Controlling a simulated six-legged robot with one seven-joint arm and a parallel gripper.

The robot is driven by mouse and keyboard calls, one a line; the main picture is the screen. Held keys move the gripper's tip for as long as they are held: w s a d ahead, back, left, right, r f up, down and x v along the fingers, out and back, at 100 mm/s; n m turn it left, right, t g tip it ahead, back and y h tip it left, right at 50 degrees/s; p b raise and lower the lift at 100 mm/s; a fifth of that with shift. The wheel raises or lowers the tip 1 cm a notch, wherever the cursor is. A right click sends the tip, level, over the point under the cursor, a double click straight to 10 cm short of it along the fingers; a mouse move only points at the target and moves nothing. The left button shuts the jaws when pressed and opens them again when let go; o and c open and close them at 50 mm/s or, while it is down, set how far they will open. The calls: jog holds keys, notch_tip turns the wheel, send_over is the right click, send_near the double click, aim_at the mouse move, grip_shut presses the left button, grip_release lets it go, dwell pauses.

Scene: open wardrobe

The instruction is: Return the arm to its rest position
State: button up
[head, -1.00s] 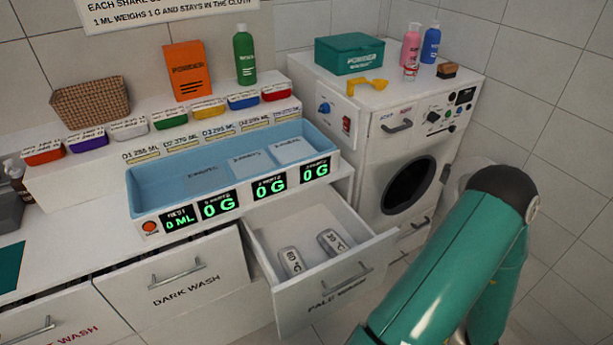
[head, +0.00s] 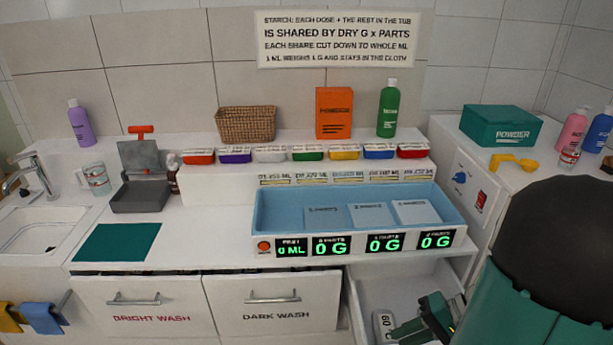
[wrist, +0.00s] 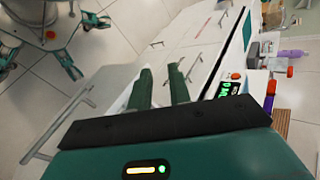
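My arm fills the right edge of the head view, its dark joint and green link covering the washer front. My gripper (head: 418,328) shows low in that view, in front of or above the open drawer (head: 372,290); its height over the drawer is unclear. In the wrist view my gripper (wrist: 160,84) has its two green fingers apart with nothing between them. The fingers point toward white cabinet fronts.
A blue tray (head: 258,212) with displays reading zero stands on the counter. A metal weight (head: 383,325) lies in the drawer beside my gripper. Several tubs line the shelf (head: 220,185). A green powder box (head: 500,125) sits at right. My legs and tiled floor show in the wrist view.

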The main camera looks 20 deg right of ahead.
jog(key=w+a+r+n+t+h, duration=0.1)
jog(key=a+r+n+h, duration=0.6)
jog(key=a+r, duration=0.9)
jog(key=shift+w+a+r+t+h, duration=0.4)
jog(key=shift+w+a+h, duration=0.3)
jog(key=shift+a+h, duration=0.35)
jog(key=shift+d, duration=0.25)
